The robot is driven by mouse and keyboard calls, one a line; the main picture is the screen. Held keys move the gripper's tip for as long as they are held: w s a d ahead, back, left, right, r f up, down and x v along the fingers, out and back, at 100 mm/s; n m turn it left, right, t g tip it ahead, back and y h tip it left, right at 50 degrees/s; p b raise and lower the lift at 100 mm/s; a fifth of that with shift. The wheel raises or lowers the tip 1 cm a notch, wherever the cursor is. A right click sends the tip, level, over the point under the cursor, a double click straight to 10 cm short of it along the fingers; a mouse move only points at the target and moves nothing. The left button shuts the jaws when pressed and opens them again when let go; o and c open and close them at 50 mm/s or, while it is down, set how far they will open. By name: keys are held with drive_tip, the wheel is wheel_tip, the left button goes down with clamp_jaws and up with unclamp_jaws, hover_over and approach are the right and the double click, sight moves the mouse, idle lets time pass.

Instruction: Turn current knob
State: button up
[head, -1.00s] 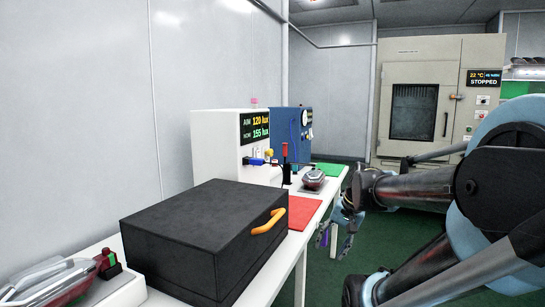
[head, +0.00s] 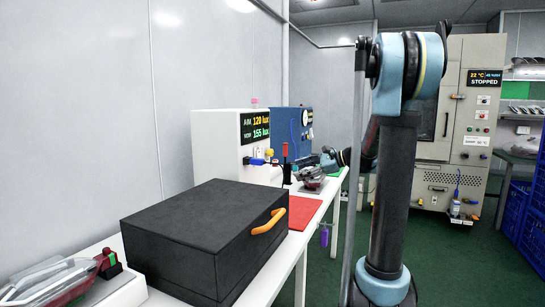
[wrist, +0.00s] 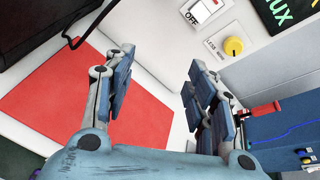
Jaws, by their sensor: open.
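A round yellow knob (wrist: 234,47) sits on the white box's front in the wrist view, beside lettering that seems to read LESS and MORE. It shows small in the head view (head: 269,153). The white instrument box (head: 212,138) has a display (head: 255,127) reading AIM 120 lux and NOW 155 lux. A switch (wrist: 203,11) marked OFF is near the knob. My gripper (wrist: 160,72) is open and empty, its fingers spread over the bench. The knob lies beyond the right finger, apart from it. In the head view my gripper is small and partly hidden by my arm.
A black box (head: 195,235) with an orange handle stands on the bench in front. A red mat (wrist: 85,105) lies below my gripper. A blue instrument (head: 288,122) stands behind the white box. A lamp (head: 312,184) sits near my gripper.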

sight(272, 153)
drive_tip(key=w+d+r+m+t+y, duration=0.25)
drive_tip(key=w+m+y, duration=0.2)
drive_tip(key=w, duration=0.65)
drive_tip(key=shift+g+h, duration=0.35)
drive_tip(key=shift+g, duration=0.1)
drive_tip(key=x, duration=1.7)
drive_tip(key=shift+w+a+r, duration=0.1)
drive_tip(key=shift+r, duration=0.2)
drive_tip(key=shift+c, duration=0.6)
drive_tip(key=c, duration=1)
